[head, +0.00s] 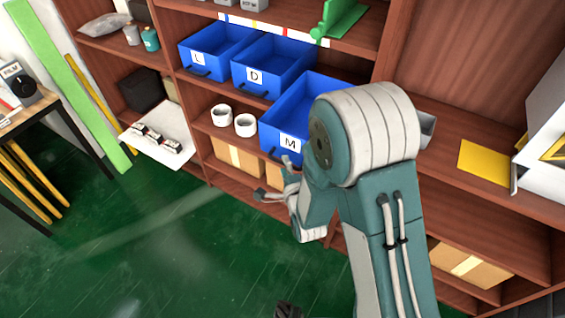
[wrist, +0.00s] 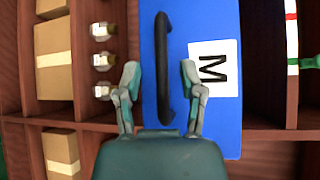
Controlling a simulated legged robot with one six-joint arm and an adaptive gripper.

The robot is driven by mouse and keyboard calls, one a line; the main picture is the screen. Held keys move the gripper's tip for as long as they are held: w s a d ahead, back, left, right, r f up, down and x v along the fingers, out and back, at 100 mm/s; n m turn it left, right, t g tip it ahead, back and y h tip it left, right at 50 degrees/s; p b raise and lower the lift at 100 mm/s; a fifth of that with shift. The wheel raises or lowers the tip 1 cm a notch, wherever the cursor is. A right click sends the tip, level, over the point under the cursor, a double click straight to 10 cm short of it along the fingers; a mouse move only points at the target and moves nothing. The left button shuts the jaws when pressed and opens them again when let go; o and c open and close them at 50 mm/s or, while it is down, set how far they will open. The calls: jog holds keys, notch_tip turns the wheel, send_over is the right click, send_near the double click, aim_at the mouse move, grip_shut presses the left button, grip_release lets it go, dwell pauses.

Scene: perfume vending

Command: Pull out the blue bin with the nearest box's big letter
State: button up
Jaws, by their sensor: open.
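Three open blue bins with white letter labels show in the head view: the L bin (head: 213,50), the D bin (head: 270,62) and the M bin (head: 272,128). The M bin is lower and nearest my arm, which hides part of it. In the wrist view the M bin's front (wrist: 215,125) fills the middle, with its black handle (wrist: 163,65) and its M label (wrist: 214,68). My gripper (wrist: 160,95) is open, with one finger on each side of the lower part of the handle; it also shows in the head view (head: 275,180).
White rolls (head: 245,125) stand left of the M bin. Cardboard boxes (head: 238,160) sit on the shelf below. A white panel (head: 150,148) with small boxes juts out at the left. A table (head: 30,108) stands at far left. Green floor (head: 150,240) is open in front.

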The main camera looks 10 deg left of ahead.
jog(key=v, duration=0.5)
jog(key=shift+s, duration=0.3)
jog(key=d+r+n+g+h, duration=0.4)
jog(key=d+r+n, duration=0.3)
jog(key=d+r, duration=0.45)
jog(key=s+d+r+n+g+h, duration=0.1)
jog(key=s+d+r+n+g, duration=0.1)
jog(key=s, duration=0.7)
jog(key=s+d+r+n+g+h, duration=0.2)
jog(key=s+d+r+n+g, duration=0.1)
jog(key=s+d+r+n, duration=0.2)
jog(key=s+d+r, duration=0.2)
jog(key=s+d, duration=0.2)
